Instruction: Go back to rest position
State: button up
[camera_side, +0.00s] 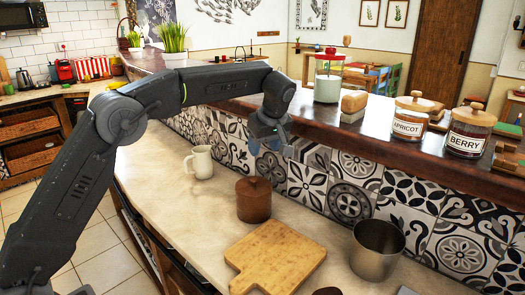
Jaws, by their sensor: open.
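My gripper (269,146) hangs at the end of my dark grey arm, above the back of the counter, in front of the patterned tiles. It points down, and its fingers are open and small in view. I see nothing between them. A brown lidded jar (253,202) stands on the counter below it, apart from it. A cream mug (201,162) stands to the lower left of the gripper, also apart from it.
The counter (180,205) also holds a wooden cutting board (275,258) and a metal cup (377,250) nearer the camera. The raised wooden ledge (330,118) behind carries a glass jar (328,80), an apricot jar (411,117) and a berry jar (469,131).

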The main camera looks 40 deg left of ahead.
dwell(0.3)
jog(key=s+d+r+m+t+h, duration=0.1)
jog(key=s+r+m, duration=0.25)
jog(key=s, duration=0.55)
jog(key=s+r+m+t+h, duration=0.1)
jog(key=s+r+m+h, duration=0.3)
jog(key=s, duration=0.6)
jog(key=s+d+f+m+t, duration=0.1)
jog(key=s+f+m, duration=0.2)
jog(key=s, duration=0.5)
jog(key=s+d+f+m+t, duration=0.1)
jog(key=s+f+m, duration=0.3)
jog(key=s, duration=0.4)
jog(key=shift+f+y, duration=0.3)
jog(key=shift+f, duration=0.15)
